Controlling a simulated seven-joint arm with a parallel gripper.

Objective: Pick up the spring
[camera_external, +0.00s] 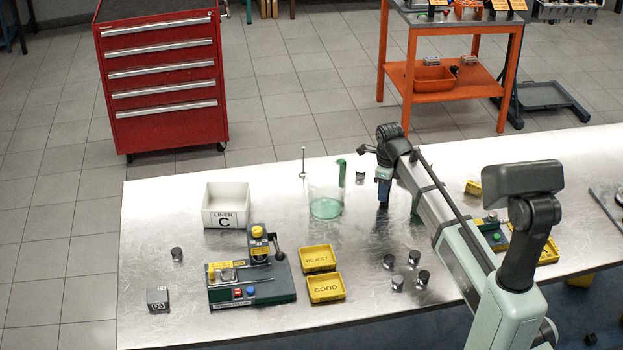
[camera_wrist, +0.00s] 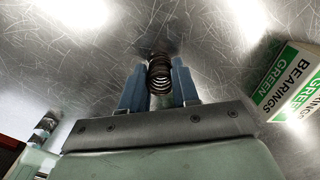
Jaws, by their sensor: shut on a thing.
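The spring (camera_wrist: 159,73) is a dark coil seen in the wrist view, between the two blue fingers of my gripper (camera_wrist: 158,84). The fingers are shut on it from both sides, over the metal table top (camera_wrist: 220,50). In the external view, my gripper (camera_external: 383,192) points down over the table, right of the clear beaker. I cannot make out the spring there, and I cannot tell whether it touches the table.
A bearings box (camera_wrist: 289,82) lies right of my gripper in the wrist view. A clear beaker (camera_external: 326,200) with green contents stands left of my gripper. Several dark cylinders (camera_external: 413,258) stand nearer the front edge. Reject (camera_external: 318,259) and good (camera_external: 326,288) trays lie front left.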

